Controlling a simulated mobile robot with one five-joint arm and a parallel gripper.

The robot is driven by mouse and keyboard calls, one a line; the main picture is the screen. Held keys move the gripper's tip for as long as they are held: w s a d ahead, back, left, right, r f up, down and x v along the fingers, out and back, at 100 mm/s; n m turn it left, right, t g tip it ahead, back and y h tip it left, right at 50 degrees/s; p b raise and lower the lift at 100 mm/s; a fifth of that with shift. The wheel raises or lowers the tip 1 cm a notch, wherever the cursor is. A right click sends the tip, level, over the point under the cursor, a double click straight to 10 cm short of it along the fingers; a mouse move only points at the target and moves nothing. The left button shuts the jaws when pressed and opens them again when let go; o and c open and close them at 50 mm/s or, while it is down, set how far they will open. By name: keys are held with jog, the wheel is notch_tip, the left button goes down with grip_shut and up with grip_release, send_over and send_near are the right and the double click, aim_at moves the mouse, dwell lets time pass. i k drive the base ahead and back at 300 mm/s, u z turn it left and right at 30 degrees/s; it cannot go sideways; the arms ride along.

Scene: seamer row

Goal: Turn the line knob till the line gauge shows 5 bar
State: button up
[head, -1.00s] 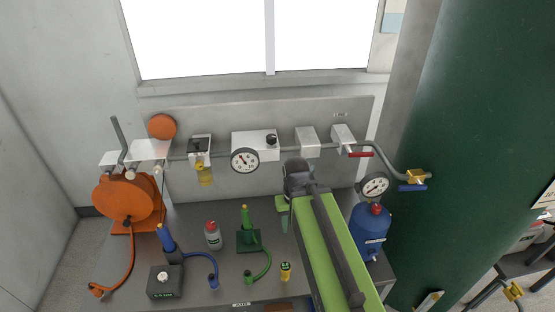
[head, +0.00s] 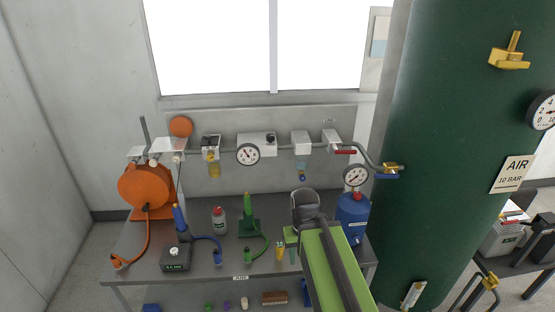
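The round white line gauge (head: 248,154) hangs on the grey pipe along the back panel. Its dark needle shows, but the scale is too small to read surely. My gripper (head: 292,257) is at the end of my green arm, over the right half of the bench. It is below and right of the knob, well apart from it. Its fingers are mostly hidden, so I cannot tell if they are open.
The bench (head: 240,278) holds an orange hose reel (head: 147,187), blue and green tools, a grey bottle (head: 219,221) and a blue tank (head: 352,216) with its own gauge (head: 355,176). A large green air tank (head: 450,150) stands at right.

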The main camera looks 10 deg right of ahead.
aim_at(269, 138)
jog(key=u, duration=0.15)
jog(key=i, duration=0.95)
jog(key=z, duration=0.05)
